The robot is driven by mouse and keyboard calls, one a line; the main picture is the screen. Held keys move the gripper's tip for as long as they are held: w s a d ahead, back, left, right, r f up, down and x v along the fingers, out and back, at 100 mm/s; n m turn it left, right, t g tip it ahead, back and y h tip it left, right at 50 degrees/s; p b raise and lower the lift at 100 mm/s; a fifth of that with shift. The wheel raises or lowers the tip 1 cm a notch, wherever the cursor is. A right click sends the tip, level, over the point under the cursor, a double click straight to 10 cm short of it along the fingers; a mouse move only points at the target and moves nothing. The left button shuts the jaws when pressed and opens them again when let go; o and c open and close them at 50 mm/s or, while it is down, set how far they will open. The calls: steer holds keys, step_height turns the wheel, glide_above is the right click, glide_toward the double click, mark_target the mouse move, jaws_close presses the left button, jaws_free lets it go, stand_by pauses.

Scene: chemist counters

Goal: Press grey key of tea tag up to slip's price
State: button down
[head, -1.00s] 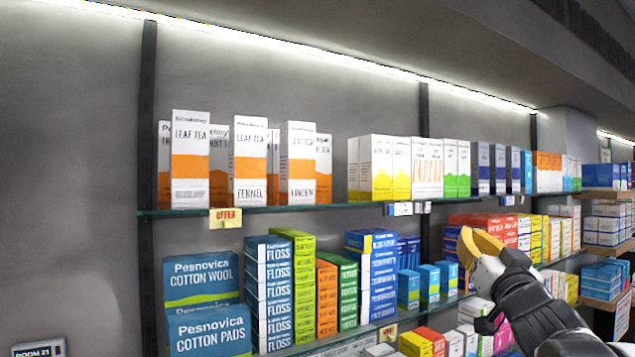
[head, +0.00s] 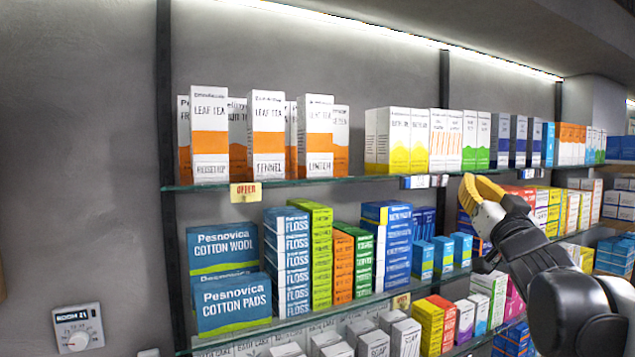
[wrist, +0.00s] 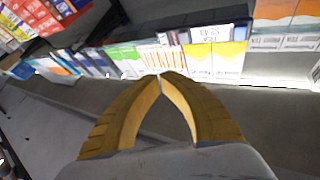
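A small pale tag (head: 415,182) is on the upper shelf's front edge, below white-and-yellow boxes. In the wrist view a white tag (wrist: 212,33) carries upside-down dark print that seems to read TEA with a price; I cannot make out a grey key. I cannot make out the price slip.
A yellow OFFER card (head: 245,192) hangs under the leaf tea boxes (head: 268,140). The glass upper shelf (head: 350,181) juts above packed lower shelves. A dial marked ROOM (head: 78,327) is on the bare wall at the left.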

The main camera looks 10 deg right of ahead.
mark_target(440, 174)
steer(key=shift+w+a+b, duration=0.1)
steer(key=shift+w+a, duration=0.25)
steer(key=shift+w, duration=0.55)
steer(key=shift+w+a+b, duration=0.1)
steer(key=shift+w+a, duration=0.2)
steer(key=shift+w, duration=0.6)
steer(key=shift+w+a+b, duration=0.1)
steer(key=shift+w+a, duration=0.25)
steer(key=shift+w, duration=0.55)
steer(key=shift+w, duration=0.15)
steer(key=shift+w+a, duration=0.1)
steer(key=shift+w, duration=0.15)
steer(key=shift+w+a, duration=0.2)
steer(key=shift+w, duration=0.25)
steer(key=shift+s+d, duration=0.1)
steer(key=shift+s, duration=0.05)
steer(key=shift+s+d, duration=0.2)
steer(key=shift+s, duration=0.5)
steer(key=shift+d, duration=0.1)
steer(key=shift+s+d+p, duration=0.1)
steer(key=shift+s+d, duration=0.15)
steer(key=shift+s, duration=0.55)
steer(key=shift+s+d+p, duration=0.1)
steer(key=shift+s+d, duration=0.2)
steer(key=shift+s, duration=0.45)
steer(key=shift+s+d+p, duration=0.1)
steer(key=shift+s+d, duration=0.15)
steer(key=shift+s, duration=0.55)
steer(key=shift+f, duration=0.1)
